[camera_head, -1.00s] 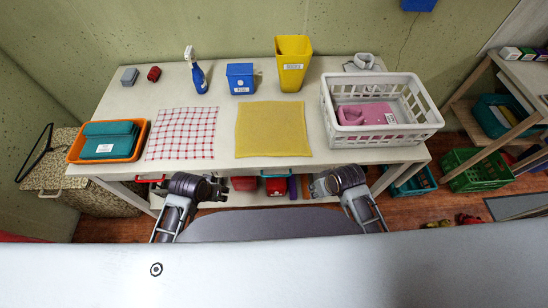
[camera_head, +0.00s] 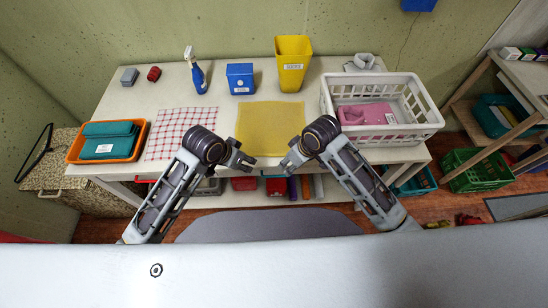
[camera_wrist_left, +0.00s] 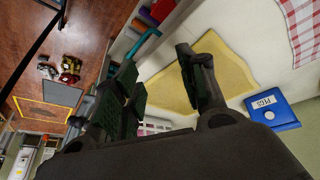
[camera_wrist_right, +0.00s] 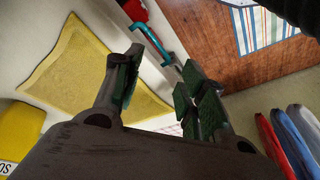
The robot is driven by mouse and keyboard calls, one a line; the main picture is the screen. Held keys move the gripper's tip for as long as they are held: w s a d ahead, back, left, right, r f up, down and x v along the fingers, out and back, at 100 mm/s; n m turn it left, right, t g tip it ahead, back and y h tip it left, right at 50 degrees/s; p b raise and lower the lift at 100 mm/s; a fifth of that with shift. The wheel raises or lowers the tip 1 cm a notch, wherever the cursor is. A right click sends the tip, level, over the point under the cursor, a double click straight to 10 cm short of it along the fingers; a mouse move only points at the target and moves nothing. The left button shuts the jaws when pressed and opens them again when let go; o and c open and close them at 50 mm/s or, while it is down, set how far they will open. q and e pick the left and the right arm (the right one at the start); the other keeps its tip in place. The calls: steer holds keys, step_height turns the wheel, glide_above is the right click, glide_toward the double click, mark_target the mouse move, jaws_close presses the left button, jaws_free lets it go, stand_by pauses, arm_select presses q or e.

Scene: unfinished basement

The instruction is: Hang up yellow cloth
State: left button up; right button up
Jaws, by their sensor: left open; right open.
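The yellow cloth (camera_head: 271,122) lies flat on the white table (camera_head: 222,180), right of a red-checked cloth (camera_head: 182,130). It also shows in the left wrist view (camera_wrist_left: 222,72) and in the right wrist view (camera_wrist_right: 78,62). My left gripper (camera_head: 248,163) is open and empty near the cloth's front left corner. My right gripper (camera_head: 284,164) is open and empty near its front right corner. In both wrist views the fingers stand apart with the cloth seen beyond them. I cannot tell whether either touches it.
A white basket (camera_head: 430,122) with a pink item stands at the table's right. A yellow bin (camera_head: 292,62), a blue box (camera_head: 240,80) and a spray bottle (camera_head: 198,78) stand behind. An orange tray (camera_head: 76,150) with teal cloths is at left. Items fill the shelf below.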

arm_select(q)
steer(key=w+a+m+g+y, duration=0.1)
steer(key=w+a, duration=0.2)
steer(key=w, duration=0.6)
steer(key=shift+a, duration=0.2)
arm_select(e)
steer(key=w+d+r+n+g+h, duration=0.1)
steer(key=w+d+g+h, duration=0.1)
steer(key=w+d, duration=0.5)
steer(key=shift+w+d+n+h, duration=0.3)
steer(key=shift+w+h, duration=0.1)
steer(key=shift+w, duration=1.1)
arm_select(q)
steer(key=shift+w+f, duration=0.1)
steer(key=shift+f, duration=0.15)
steer(key=shift+f, duration=3.85)
arm_select(e)
steer(key=shift+f, duration=3.85)
arm_select(q)
steer(key=shift+f, duration=0.15)
arm_select(e)
steer(key=shift+f, duration=0.2)
arm_select(q)
steer(key=shift+c, duration=0.2)
arm_select(e)
steer(key=shift+c, duration=0.2)
